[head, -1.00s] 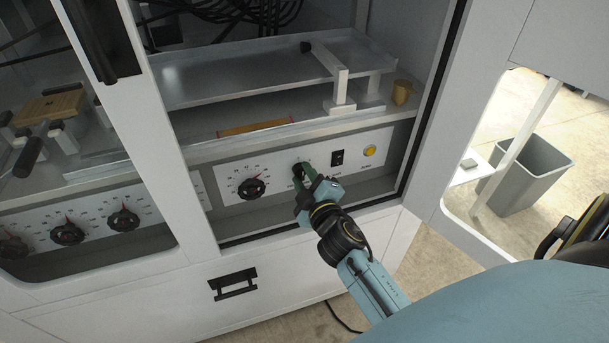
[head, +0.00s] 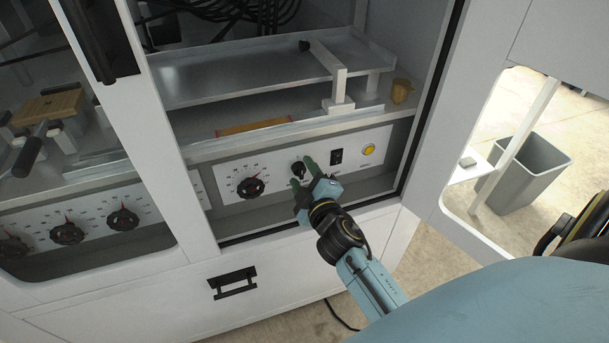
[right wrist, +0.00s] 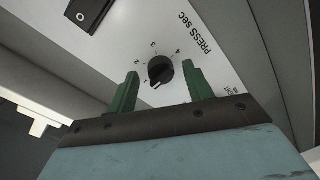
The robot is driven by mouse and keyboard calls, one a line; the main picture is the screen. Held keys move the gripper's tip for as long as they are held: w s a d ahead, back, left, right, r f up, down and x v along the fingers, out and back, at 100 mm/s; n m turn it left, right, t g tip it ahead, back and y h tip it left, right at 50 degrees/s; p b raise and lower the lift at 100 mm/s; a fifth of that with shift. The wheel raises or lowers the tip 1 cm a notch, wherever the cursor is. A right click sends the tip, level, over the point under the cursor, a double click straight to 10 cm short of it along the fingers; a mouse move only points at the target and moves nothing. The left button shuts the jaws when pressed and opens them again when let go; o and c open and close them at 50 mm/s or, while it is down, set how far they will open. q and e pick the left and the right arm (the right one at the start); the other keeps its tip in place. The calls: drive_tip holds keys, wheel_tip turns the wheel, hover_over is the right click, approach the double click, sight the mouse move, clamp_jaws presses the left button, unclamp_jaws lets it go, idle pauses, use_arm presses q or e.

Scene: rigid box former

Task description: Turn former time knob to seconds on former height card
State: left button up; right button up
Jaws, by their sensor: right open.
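A small black knob (head: 297,168) sits on the white control panel inside the open cabinet bay. In the right wrist view the knob (right wrist: 160,70) has a white pointer line, printed numbers 2, 3 and 4 around it, and the label "PRESS sec". Its pointer line is toward the lower part of that picture. My right gripper (head: 303,175) is open in front of the knob. Its green fingers (right wrist: 162,92) stand to either side of the knob in the wrist view, not gripping it. No height card with a readable value can be made out. My left gripper is not in view.
A larger dial knob (head: 250,187) lies left of the small knob; a black rocker switch (head: 337,157) and yellow button (head: 369,150) lie right. A metal tray (head: 240,75) is above. The door frame bounds the bay. A grey bin (head: 530,175) stands on the floor.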

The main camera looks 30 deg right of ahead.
drive_tip(key=shift+s, duration=0.15)
drive_tip(key=shift+s+a, duration=0.1)
drive_tip(key=shift+s, duration=0.2)
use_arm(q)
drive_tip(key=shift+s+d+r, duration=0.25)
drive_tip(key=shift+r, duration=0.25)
use_arm(e)
drive_tip(key=v, duration=1.2)
drive_tip(key=shift+s, duration=0.25)
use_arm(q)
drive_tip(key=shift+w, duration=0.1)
